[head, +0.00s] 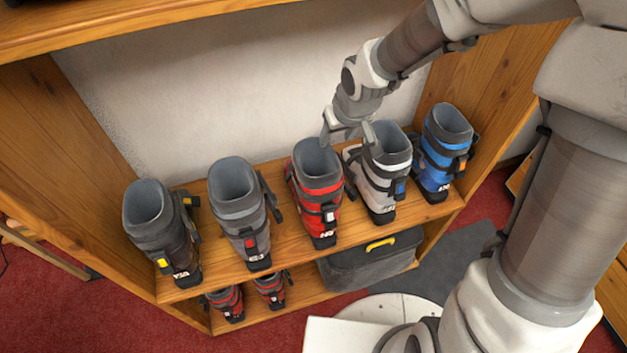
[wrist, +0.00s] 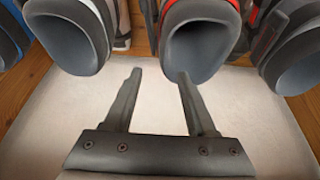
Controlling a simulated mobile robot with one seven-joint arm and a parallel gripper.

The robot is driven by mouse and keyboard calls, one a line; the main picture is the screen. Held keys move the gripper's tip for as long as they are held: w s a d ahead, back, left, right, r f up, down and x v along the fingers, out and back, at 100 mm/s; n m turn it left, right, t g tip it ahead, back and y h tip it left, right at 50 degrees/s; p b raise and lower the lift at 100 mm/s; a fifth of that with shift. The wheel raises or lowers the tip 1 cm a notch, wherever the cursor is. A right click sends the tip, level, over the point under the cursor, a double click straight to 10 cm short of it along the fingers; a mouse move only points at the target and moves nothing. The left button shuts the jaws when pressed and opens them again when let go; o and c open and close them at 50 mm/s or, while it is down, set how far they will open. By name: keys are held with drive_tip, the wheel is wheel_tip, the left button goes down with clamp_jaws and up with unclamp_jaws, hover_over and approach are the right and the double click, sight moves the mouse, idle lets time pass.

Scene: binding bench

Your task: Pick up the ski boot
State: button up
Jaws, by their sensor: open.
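Several ski boots stand upright in a row on a wooden shelf. From the left they are a dark grey boot (head: 160,225), a grey boot (head: 240,210), a red and grey boot (head: 318,195), a white and grey boot (head: 382,175) and a blue and grey boot (head: 443,150). My gripper (head: 347,136) is open and empty, near the tops of the red and white boots. In the wrist view my gripper (wrist: 159,75) points toward the red boot (wrist: 200,35), with one fingertip overlapping its open top. The white boot (wrist: 70,35) is left of the fingers there.
A grey case with a yellow handle (head: 370,262) and a pair of smaller red boots (head: 228,303) sit on the lower shelf. Wooden side panels (head: 75,150) and an upper board (head: 130,22) frame the row. A pale back wall (head: 220,90) stands behind it.

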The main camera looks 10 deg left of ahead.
sight(331, 144)
drive_tip(key=x, duration=0.2)
drive_tip(key=b+x, duration=0.1)
drive_tip(key=x, duration=0.1)
drive_tip(key=shift+w+a+f, duration=0.2)
drive_tip(key=shift+a+f, duration=0.05)
clamp_jaws()
drive_tip(key=shift+d, duration=0.1)
idle(1.0)
drive_tip(key=shift+r, duration=0.2)
